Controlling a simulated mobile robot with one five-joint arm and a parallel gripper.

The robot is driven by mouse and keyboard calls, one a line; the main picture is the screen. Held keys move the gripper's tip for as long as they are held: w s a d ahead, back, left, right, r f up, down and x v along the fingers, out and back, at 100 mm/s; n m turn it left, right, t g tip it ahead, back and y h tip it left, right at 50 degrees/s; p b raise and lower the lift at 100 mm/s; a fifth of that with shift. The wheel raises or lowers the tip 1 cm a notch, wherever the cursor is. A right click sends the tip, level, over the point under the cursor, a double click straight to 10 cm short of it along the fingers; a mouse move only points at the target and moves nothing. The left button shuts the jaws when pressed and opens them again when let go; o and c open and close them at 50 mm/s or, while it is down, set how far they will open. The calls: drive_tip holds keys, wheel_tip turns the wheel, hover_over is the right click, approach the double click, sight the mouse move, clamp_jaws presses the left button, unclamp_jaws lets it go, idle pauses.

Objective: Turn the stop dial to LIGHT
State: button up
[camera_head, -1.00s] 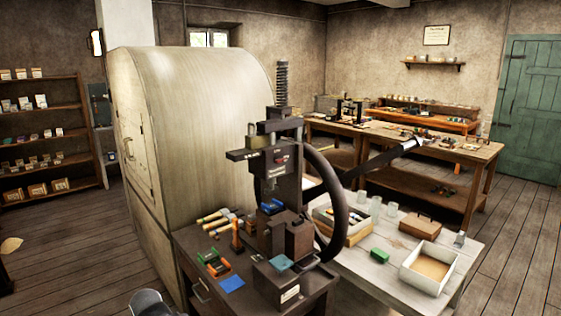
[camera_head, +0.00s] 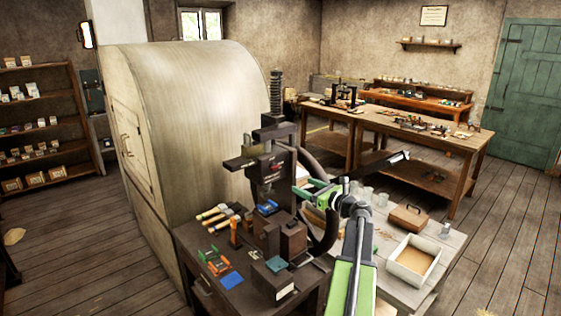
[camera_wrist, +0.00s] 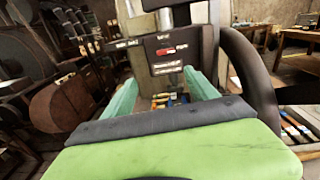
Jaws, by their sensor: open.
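The dark press (camera_head: 277,175) stands on the dark bench, its head facing me. In the wrist view the press head (camera_wrist: 180,48) is straight ahead, with a red mark and small pale lettering on its front plate. A block with pale lettering sticks out to the left of the head (camera_head: 240,163). I cannot make out the stop dial for certain or read its setting. My gripper (camera_head: 310,192) is right of the press head, in front of the handwheel. In the wrist view its two pale green fingers (camera_wrist: 163,88) are spread, with nothing held between them.
The dark handwheel (camera_wrist: 252,75) rises close on the right of my gripper. A pale table with an open box (camera_head: 413,262) is at the right.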

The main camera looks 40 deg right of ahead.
sight(277, 168)
drive_tip(key=shift+m, duration=0.3)
drive_tip(key=w+d, duration=0.1)
drive_tip(key=w, duration=1)
drive_tip(key=w+d, duration=0.1)
drive_tip(key=w, duration=0.4)
drive_tip(key=shift+w+d+r, duration=0.25)
drive_tip(key=shift+d+r, duration=0.05)
